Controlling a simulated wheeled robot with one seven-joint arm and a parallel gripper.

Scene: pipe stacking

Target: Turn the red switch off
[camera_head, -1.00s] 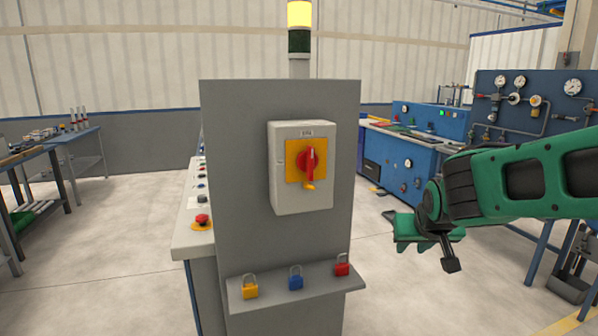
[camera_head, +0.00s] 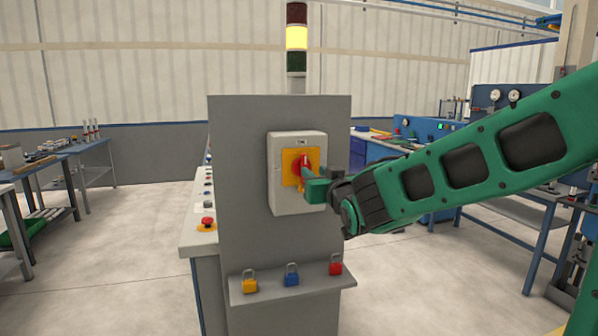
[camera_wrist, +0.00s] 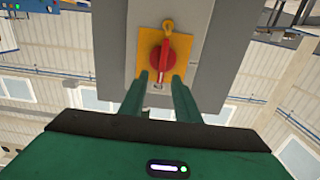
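The red switch (camera_head: 301,164) is a round rotary knob with a raised handle on a yellow plate (camera_head: 289,179), on the front of a light grey box (camera_head: 288,202). Its handle looks about upright. My gripper (camera_head: 311,178) is right at the switch, reaching in from the right and covering part of the plate. In the wrist view, the switch (camera_wrist: 161,57) appears upside down. There my green fingers (camera_wrist: 160,80) are apart, one on each side of the handle's near end. I cannot tell whether they touch it.
The box hangs on a grey panel (camera_head: 240,150). Below it, a shelf (camera_head: 312,293) holds yellow (camera_head: 250,286), blue (camera_head: 291,279) and red (camera_head: 336,268) padlocks. A console with a red button (camera_head: 207,222) stands at the left. A signal tower (camera_head: 296,38) shows yellow light.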

